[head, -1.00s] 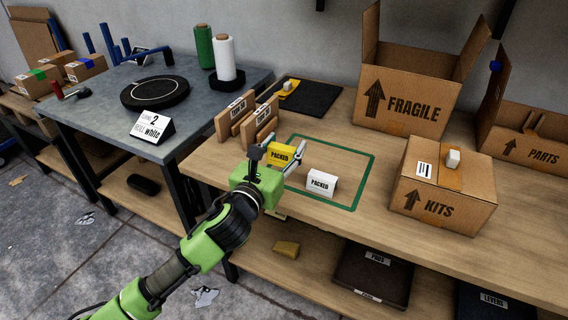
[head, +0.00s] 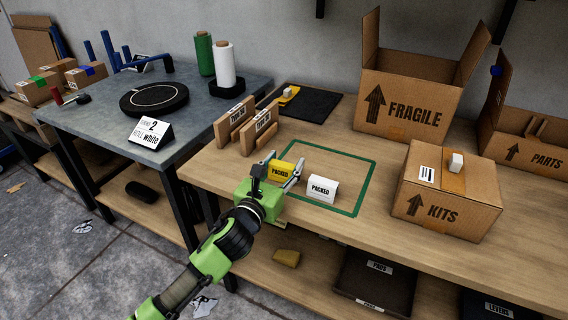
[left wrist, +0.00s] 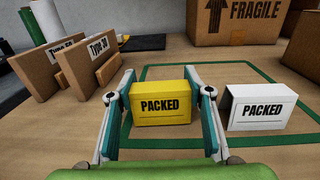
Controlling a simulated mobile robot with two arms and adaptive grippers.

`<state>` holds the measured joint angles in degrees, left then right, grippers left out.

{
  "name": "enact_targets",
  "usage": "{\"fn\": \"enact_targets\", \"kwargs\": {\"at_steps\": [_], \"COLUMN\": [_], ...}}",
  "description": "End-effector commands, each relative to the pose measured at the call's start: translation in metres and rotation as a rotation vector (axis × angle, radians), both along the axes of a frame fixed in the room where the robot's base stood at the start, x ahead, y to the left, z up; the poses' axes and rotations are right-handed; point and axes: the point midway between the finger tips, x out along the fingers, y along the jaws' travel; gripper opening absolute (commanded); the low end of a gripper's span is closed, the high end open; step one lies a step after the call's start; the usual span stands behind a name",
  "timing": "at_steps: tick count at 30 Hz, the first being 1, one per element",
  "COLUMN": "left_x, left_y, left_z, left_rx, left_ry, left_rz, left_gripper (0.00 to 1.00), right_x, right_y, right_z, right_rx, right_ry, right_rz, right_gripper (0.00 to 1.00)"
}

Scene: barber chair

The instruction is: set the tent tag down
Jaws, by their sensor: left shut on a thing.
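The yellow tent tag marked PACKED (head: 281,171) is between the fingers of my left gripper (head: 280,174), which is shut on it. In the left wrist view, the yellow tag (left wrist: 161,103) stands upright with one finger of my left gripper (left wrist: 166,112) on each side. It is at the left part of the green outline (head: 366,185) on the wooden bench. I cannot tell whether its bottom edge touches the bench top. A white tent tag marked PACKED (head: 322,189) stands just right of it, apart from the gripper. My right gripper is not in view.
Two cardboard holders with type labels (head: 236,120) stand behind and left of the gripper. The KITS box (head: 438,212) is to the right, the FRAGILE box (head: 400,110) at the back.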

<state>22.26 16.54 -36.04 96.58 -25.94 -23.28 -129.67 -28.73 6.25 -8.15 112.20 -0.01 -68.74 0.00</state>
Motion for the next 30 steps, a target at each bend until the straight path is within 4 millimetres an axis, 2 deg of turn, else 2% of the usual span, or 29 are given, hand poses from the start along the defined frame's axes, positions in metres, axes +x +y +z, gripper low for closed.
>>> {"fn": "enact_targets", "kwargs": {"at_steps": [12, 13, 14, 15, 29, 30], "left_x": [0.000, 0.000, 0.000, 0.000, 0.000, 0.000], "left_y": [0.000, 0.000, 0.000, 0.000, 0.000, 0.000], "left_z": [-0.005, -0.005, -0.004, -0.004, -0.005, -0.005], "left_rx": [0.000, 0.000, 0.000, 0.000, -0.001, -0.001], "left_ry": [0.000, 0.000, 0.000, 0.000, 0.000, 0.000], "left_rz": [0.000, 0.000, 0.000, 0.000, 0.000, 0.000], "left_gripper": [0.36, 0.52, 0.60, 0.64, 0.64, 0.64], "right_x": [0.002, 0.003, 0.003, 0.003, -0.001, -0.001], "right_y": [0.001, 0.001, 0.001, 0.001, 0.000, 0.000], "right_z": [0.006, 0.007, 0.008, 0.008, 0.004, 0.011], "right_rx": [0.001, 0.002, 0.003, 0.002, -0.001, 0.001], "right_ry": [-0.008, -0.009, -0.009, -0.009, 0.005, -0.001], "right_rz": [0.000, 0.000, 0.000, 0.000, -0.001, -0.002], "right_gripper": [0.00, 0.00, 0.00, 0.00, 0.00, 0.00]}}
